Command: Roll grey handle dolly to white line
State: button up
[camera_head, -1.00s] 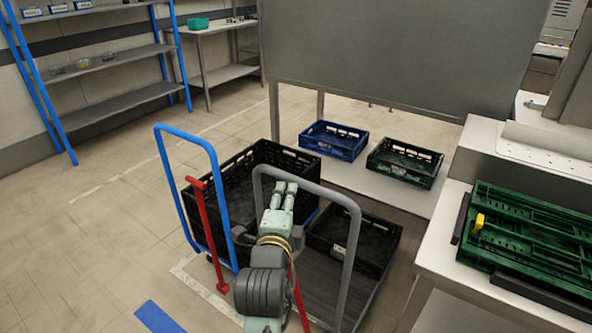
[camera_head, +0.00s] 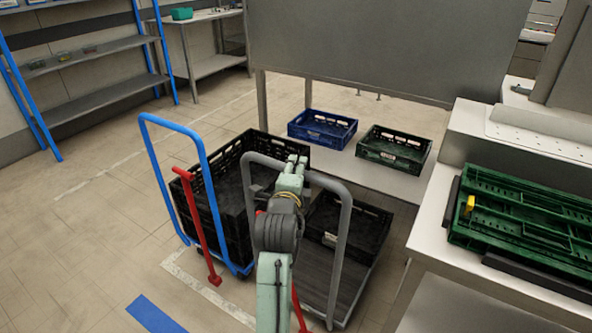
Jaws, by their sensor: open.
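The grey handle dolly (camera_head: 346,252) stands in the middle of the head view, with a dark ribbed deck and a black crate (camera_head: 368,215) at its far end. My arm hides part of the handle and deck. A white line (camera_head: 197,287) on the floor runs at the near left of the dollies. A fainter pale line (camera_head: 95,182) lies farther left.
A blue handle dolly (camera_head: 207,177) with stacked black crates (camera_head: 232,193) stands close on the left, with a red lever (camera_head: 199,225). A blue floor strip (camera_head: 155,315) lies in front. A bench with green crates (camera_head: 525,225) is at right. The left floor is clear.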

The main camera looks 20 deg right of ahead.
jog(key=shift+w+d, duration=0.1)
jog(key=shift+w, duration=0.1)
grip_shut()
dwell(0.5)
dwell(0.3)
